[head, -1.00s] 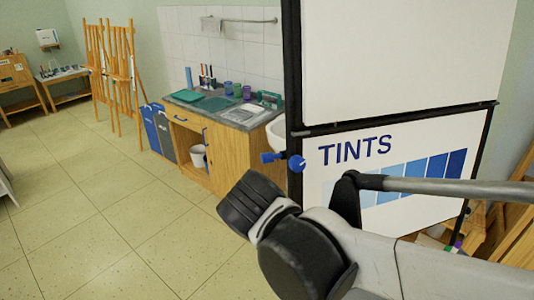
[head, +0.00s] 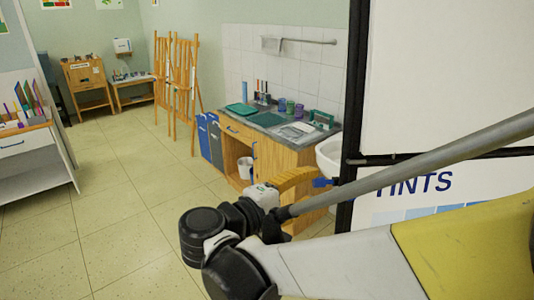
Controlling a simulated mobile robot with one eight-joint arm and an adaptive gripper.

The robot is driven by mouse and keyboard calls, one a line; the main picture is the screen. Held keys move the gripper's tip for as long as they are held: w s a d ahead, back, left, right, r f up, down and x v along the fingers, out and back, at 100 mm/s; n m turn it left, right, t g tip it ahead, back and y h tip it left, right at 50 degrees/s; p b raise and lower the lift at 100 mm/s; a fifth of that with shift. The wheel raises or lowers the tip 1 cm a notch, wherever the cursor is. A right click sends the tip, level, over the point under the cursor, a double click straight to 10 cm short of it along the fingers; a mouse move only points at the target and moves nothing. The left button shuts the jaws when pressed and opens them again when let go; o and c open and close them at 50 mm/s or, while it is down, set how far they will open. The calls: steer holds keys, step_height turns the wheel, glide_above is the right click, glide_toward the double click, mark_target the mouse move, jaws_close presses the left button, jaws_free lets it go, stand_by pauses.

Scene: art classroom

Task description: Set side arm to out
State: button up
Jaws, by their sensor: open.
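A small blue handle (head: 322,182) sticks out at the left edge of the black-framed board (head: 357,120). I cannot tell whether it is the side arm; no other part shows clearly as one. My gripper (head: 308,178) points right, with its ribbed orange fingers in front of the sink unit and their tips close to the blue handle in the picture. I cannot tell whether they touch it. The fingers overlap in this view, but the gripper is open and nothing shows held. My own arm hides the lower part of the board.
The wooden sink unit (head: 270,152) with a grey top stands behind my gripper. Two wooden easels (head: 176,85) stand further back. A white shelf unit (head: 30,160) is at the left. The tiled floor (head: 110,190) between is clear.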

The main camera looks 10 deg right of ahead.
mark_target(315, 185)
steer(key=shift+x, duration=1.9)
steer(key=shift+a, duration=0.1)
jaws_close()
